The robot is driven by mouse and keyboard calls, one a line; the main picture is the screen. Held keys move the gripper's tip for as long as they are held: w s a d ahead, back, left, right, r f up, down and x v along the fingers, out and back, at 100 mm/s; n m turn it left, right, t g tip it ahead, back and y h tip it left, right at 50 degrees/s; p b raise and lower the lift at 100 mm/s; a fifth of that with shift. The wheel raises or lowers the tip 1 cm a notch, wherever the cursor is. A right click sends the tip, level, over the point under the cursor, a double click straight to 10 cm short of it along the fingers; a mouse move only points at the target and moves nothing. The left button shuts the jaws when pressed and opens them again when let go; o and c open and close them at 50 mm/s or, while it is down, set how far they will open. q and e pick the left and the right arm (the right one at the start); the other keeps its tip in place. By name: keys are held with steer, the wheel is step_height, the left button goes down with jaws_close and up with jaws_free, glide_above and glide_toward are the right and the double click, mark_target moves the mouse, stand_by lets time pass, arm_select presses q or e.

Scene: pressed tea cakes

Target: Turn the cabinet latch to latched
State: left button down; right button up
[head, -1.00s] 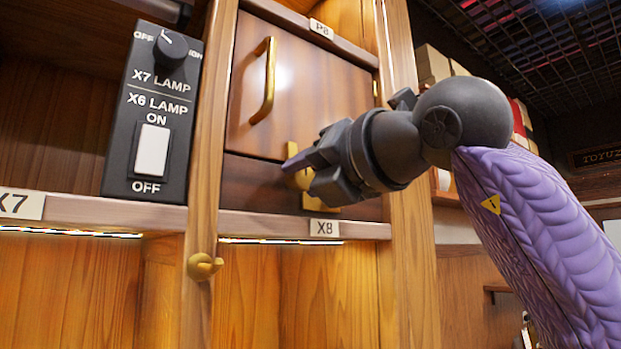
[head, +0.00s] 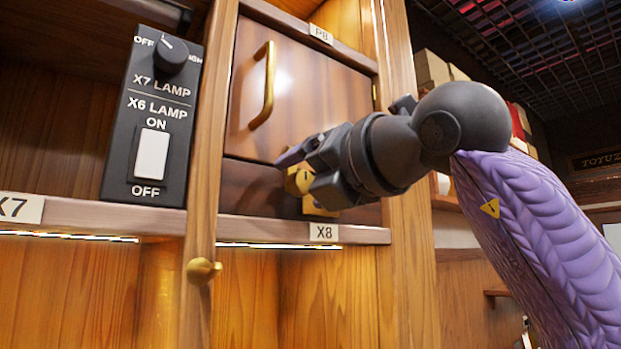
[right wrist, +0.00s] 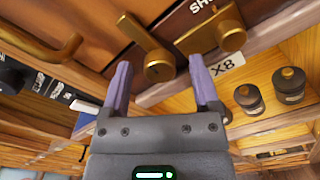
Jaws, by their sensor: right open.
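The small wooden cabinet door (head: 300,95) is closed, with a brass pull handle (head: 264,85). Below it, the brass latch (head: 298,180) is partly hidden by my right gripper (head: 293,157). In the right wrist view, the latch is a brass bar with a round end (right wrist: 159,68), slanting in that picture. My right gripper (right wrist: 160,64) is open, its purple fingers on either side of the round end; I cannot tell whether either touches it. A second brass piece with a round knob (right wrist: 231,38) is beside the right finger. My left gripper is not in view.
A ledge with an X8 label (head: 324,232) runs beneath the latch. A black lamp switch panel (head: 152,115) stands left of the door, past a wooden post with a brass knob (head: 203,270). Dark-lidded jars (right wrist: 289,84) stand on a shelf in the wrist view.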

steer(key=b+v, duration=0.3)
steer(key=v, duration=0.7)
